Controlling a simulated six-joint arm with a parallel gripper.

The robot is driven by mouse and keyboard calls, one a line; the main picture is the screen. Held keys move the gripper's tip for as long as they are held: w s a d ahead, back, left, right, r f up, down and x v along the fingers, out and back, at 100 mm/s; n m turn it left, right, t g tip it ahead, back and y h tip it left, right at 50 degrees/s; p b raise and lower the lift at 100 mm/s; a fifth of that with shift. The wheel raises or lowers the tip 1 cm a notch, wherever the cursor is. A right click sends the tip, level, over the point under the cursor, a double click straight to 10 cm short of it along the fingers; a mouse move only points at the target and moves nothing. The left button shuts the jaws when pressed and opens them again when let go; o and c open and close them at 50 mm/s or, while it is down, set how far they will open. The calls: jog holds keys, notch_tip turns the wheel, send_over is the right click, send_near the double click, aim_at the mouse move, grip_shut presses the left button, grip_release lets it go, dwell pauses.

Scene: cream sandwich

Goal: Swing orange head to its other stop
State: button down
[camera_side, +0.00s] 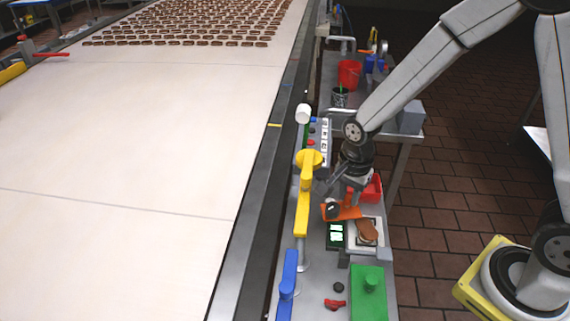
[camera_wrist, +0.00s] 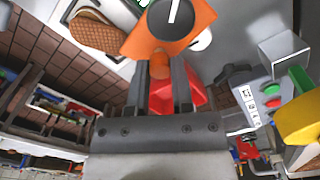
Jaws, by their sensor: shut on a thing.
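The orange head (camera_side: 346,212) is a flat orange plate with a dark round disc bearing a white line. My gripper (camera_wrist: 161,70) is shut on the orange stem at the near end of the head. In the side view my gripper (camera_side: 350,190) reaches down over the bench to the head, and its fingertips are hard to make out.
A yellow arm (camera_side: 302,208) stands close left of the head, and a blue one (camera_side: 288,275) in front. A red bin (camera_side: 372,188) lies behind. The conveyor (camera_side: 120,140) runs along the left.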

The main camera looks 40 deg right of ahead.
aim_at(348, 197)
jog(key=shift+c, duration=2.4)
grip_release()
jog(key=shift+r, duration=0.2)
jog(key=shift+r, duration=3.8)
jog(key=shift+c, duration=0.3)
